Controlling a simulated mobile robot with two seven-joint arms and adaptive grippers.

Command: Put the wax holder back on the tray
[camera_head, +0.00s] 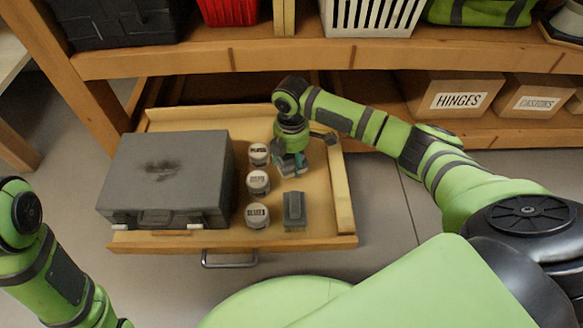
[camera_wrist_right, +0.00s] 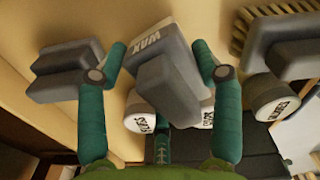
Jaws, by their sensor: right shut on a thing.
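The wax holder (camera_wrist_right: 168,80) is a grey block with a raised grip and a white WAX label. My right gripper (camera_wrist_right: 160,58) is shut on it, with a green finger on each side. In the head view my right gripper (camera_head: 291,165) points down over the back right of the pulled-out wooden tray (camera_head: 190,240) and largely hides the holder. I cannot tell whether the holder touches the tray floor. My left arm shows at the left edge, but its gripper is out of view.
A closed grey case (camera_head: 170,175) fills the tray's left side. Several labelled jars (camera_head: 257,183) stand in a column beside it. A grey brush (camera_head: 294,210) lies at the front, and another grey block (camera_wrist_right: 60,75) is beside the gripper. Shelves with bins and a HINGES box (camera_head: 450,95) stand behind.

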